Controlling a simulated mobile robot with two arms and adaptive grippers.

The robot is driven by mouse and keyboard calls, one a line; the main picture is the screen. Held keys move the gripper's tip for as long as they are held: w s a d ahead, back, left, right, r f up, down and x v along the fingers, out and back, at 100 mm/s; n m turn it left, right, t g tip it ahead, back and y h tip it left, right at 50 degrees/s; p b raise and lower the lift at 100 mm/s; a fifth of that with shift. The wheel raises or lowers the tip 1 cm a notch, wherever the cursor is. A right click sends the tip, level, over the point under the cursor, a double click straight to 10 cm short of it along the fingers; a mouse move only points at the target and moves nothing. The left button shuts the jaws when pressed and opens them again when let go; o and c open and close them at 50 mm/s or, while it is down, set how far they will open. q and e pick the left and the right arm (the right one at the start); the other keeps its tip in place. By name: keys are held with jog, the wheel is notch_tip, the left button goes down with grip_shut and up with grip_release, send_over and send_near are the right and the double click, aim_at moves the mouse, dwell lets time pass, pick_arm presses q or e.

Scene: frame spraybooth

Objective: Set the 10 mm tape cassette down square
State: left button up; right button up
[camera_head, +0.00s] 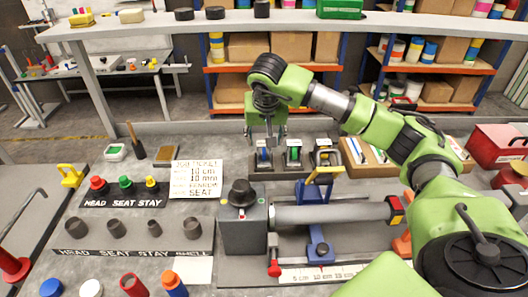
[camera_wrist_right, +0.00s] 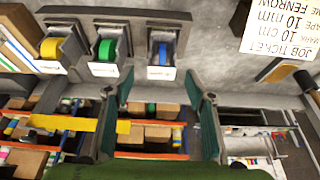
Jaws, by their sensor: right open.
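Three tape cassettes stand in a dark rack (camera_head: 310,172) on the bench: a blue-reel cassette (camera_head: 264,156), a green-reel cassette (camera_head: 294,154) and a yellow-reel cassette (camera_head: 324,157). Their labels are too small to read, so I cannot tell which is 10 mm. My right gripper (camera_head: 265,137) is open and empty, pointing down above the blue cassette. In the right wrist view the blue cassette (camera_wrist_right: 162,50) lies between and beyond the spread fingers (camera_wrist_right: 159,82). The green cassette (camera_wrist_right: 107,50) and yellow cassette (camera_wrist_right: 50,47) sit beside it. My left gripper is out of view.
A job ticket (camera_head: 196,178) reading 10 cm, 10 mm, Fenrow and Seat lies left of the rack.

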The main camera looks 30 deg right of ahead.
aim_at(264, 145)
jog(key=shift+x, duration=0.8)
jog(key=shift+w+f+p, duration=0.15)
jog(key=shift+f+p, duration=0.1)
jog(key=shift+p, duration=0.1)
jog(key=p+x, duration=0.1)
jog(key=x, duration=0.2)
jog(key=shift+f+p, duration=0.3)
jog(key=shift+w+d+f, duration=0.1)
jog(key=shift+w+f, duration=0.1)
jog(key=shift+f, duration=0.25)
jog(key=c, duration=1.2)
